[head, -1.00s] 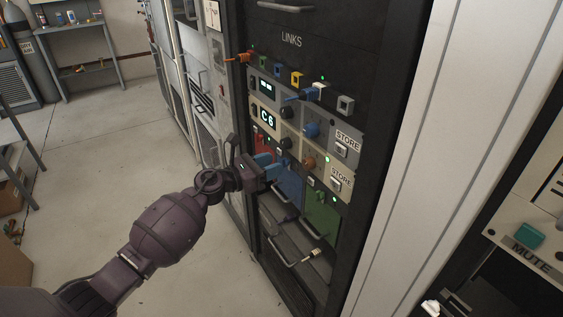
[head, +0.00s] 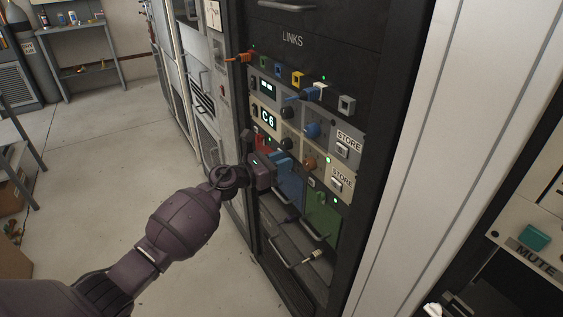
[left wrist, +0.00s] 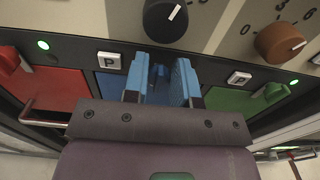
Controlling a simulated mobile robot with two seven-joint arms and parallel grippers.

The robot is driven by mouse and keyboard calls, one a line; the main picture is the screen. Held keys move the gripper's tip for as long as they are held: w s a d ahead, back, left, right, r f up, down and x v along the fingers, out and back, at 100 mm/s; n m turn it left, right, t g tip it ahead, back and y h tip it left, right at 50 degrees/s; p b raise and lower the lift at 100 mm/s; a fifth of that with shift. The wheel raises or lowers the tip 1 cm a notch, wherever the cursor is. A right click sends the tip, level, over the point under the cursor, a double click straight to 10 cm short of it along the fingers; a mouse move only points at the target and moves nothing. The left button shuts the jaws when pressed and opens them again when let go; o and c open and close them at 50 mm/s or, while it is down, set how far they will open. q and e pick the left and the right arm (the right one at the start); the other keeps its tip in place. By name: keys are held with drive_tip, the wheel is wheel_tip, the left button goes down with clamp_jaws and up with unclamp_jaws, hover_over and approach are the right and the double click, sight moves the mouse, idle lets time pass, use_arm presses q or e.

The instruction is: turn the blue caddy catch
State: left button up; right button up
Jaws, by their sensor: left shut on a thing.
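The blue caddy (head: 291,187) sits in the rack's caddy row between the red caddy (head: 262,143) and the green caddy (head: 322,215). In the left wrist view the blue caddy's face (left wrist: 114,88) shows beside my fingers. My left gripper (head: 284,162) reaches its top part from the left. In the left wrist view its two blue-padded fingers (left wrist: 160,68) are shut on the blue catch (left wrist: 158,82), one finger on each side. The fingers hide much of the catch, so its exact angle is hard to tell. My right gripper is not in view.
Knobs sit close above the fingers, a black one (left wrist: 166,18) and a brown one (left wrist: 280,42). The red catch (left wrist: 8,60) and green catch (left wrist: 272,94) flank the fingers. A drawer with a bar handle (head: 282,253) is below.

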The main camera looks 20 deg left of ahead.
use_arm(q)
drive_tip(key=shift+r+n, duration=0.1)
drive_tip(key=shift+n, duration=0.2)
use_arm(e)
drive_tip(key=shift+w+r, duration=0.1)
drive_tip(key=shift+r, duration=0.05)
use_arm(q)
drive_tip(key=shift+w+a+f+n+p, duration=0.15)
drive_tip(key=shift+n+p, duration=0.6)
drive_tip(key=shift+n, duration=2.1)
drive_tip(key=shift+a+f+n+p, duration=0.15)
drive_tip(key=shift+n+p, duration=0.6)
drive_tip(key=shift+n, duration=2.15)
drive_tip(key=shift+w+a+f+n+p, duration=0.15)
drive_tip(key=shift+n+p, duration=0.6)
drive_tip(key=shift+n, duration=2.1)
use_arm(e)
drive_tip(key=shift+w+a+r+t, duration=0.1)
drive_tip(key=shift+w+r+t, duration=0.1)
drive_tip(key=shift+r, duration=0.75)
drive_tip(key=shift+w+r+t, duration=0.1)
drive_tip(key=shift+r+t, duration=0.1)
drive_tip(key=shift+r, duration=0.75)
use_arm(q)
drive_tip(key=shift+d+f, duration=0.1)
drive_tip(key=shift+f, duration=0.05)
drive_tip(key=o, duration=0.8)
